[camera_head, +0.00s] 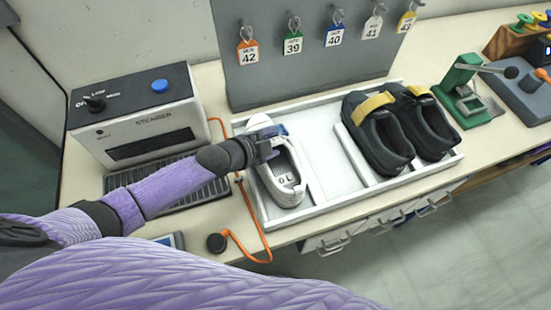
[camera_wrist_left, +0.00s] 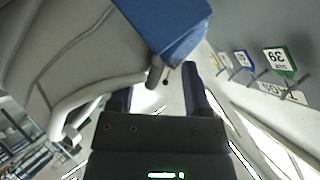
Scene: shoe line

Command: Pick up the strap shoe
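A white-grey shoe (camera_head: 284,186) with a blue strap lies in the left compartment of the white tray (camera_head: 324,171). Its blue strap (camera_head: 279,130) is partly hidden by my left gripper (camera_head: 270,146), which is at the strap end of the shoe. In the left wrist view the grey shoe (camera_wrist_left: 60,50) fills the upper left, and its blue strap (camera_wrist_left: 172,28) lies just beyond the fingers. Whether a finger touches the shoe I cannot tell. My right gripper is out of view.
Two black shoes (camera_head: 380,140) with yellow straps stand in the right part of the tray. A steamer box (camera_head: 140,115) stands left, with an orange cable (camera_head: 246,205) beside the tray. A grey panel (camera_head: 300,65) with hanging number tags rises behind. A green press (camera_head: 465,90) stands right.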

